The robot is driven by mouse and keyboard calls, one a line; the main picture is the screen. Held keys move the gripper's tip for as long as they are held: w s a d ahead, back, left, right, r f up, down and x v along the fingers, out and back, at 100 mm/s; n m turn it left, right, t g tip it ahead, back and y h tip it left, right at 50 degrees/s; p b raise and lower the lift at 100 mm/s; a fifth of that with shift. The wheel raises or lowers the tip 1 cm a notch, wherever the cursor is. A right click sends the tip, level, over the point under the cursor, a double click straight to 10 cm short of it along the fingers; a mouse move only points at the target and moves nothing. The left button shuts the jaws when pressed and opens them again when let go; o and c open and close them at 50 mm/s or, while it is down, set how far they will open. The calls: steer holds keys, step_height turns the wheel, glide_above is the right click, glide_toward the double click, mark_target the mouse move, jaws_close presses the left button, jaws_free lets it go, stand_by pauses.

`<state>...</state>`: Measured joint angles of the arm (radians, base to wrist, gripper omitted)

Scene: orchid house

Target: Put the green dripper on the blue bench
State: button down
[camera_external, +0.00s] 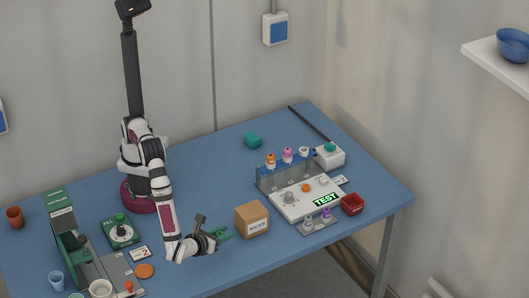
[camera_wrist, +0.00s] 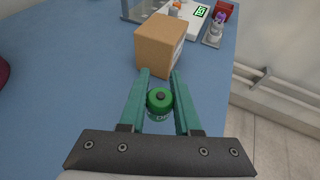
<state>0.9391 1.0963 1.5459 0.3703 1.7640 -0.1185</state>
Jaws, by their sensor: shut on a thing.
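The green dripper (camera_wrist: 159,101) is a small round green piece with a dark knob on top, seen between the teal fingers in the wrist view. My gripper (camera_wrist: 160,78) is shut on it. In the outside view my gripper (camera_external: 224,233) is low near the front edge of the blue bench, just left of a cardboard box; the dripper cannot be made out there. The blue bench (camera_external: 215,170) also fills the left of the wrist view (camera_wrist: 65,70). I cannot tell whether the dripper touches the bench.
The cardboard box (camera_external: 252,219) stands just beyond my fingertips. A white test station (camera_external: 304,199) with small bottles and a red bin (camera_external: 352,204) are to the right. A green-backed station (camera_external: 69,236) is at left. The bench centre behind the box is clear.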

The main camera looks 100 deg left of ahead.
mark_target(233, 249)
steer(key=shift+w+a+f, duration=0.65)
steer(key=shift+w+f, duration=0.2)
steer(key=shift+f, duration=1.85)
steer(key=c, duration=0.6)
jaws_free()
steer(key=shift+f, duration=0.1)
